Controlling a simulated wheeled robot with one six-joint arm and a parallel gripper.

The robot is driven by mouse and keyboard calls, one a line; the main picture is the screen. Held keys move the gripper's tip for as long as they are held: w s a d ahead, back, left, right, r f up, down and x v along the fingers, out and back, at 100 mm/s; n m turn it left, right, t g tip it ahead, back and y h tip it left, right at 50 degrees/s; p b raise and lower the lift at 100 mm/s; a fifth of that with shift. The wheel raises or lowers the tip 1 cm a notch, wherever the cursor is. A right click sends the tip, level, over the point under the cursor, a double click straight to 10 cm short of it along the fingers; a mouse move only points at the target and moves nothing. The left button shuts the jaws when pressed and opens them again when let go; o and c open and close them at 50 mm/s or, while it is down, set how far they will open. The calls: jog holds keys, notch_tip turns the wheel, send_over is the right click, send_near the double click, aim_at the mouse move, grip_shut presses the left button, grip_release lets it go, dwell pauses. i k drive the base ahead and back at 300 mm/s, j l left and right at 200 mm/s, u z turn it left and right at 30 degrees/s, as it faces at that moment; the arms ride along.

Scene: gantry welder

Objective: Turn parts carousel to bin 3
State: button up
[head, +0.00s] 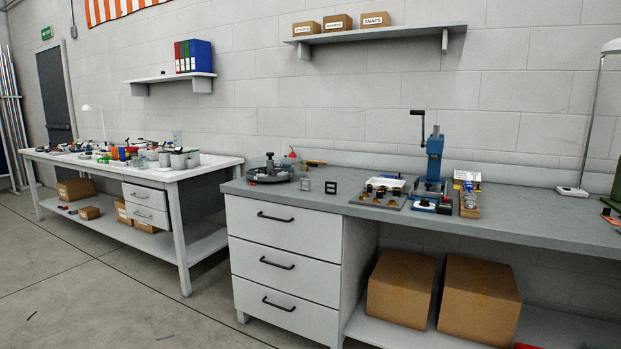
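A low round dark carousel with a central knob (269,173) stands near the left end of the grey-topped bench. Its bins and any numbers on them are too small to read from here, so I cannot tell which bin faces me. My gripper is not in view.
The grey bench (515,222) also bears a blue lever press (434,158), small parts on a tray and a lamp base (572,192). Two cardboard boxes (480,300) sit below. A white cluttered bench (195,170) stands at left. The floor (110,290) in front is open.

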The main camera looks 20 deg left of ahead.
aim_at(273, 173)
jog(key=i+j, duration=0.15)
jog(key=j, duration=0.25)
jog(key=i+j, duration=0.2)
jog(key=j, duration=0.15)
jog(key=i+j+u, duration=0.1)
jog(key=j, duration=0.3)
jog(key=i+j, duration=0.2)
jog(key=j, duration=0.2)
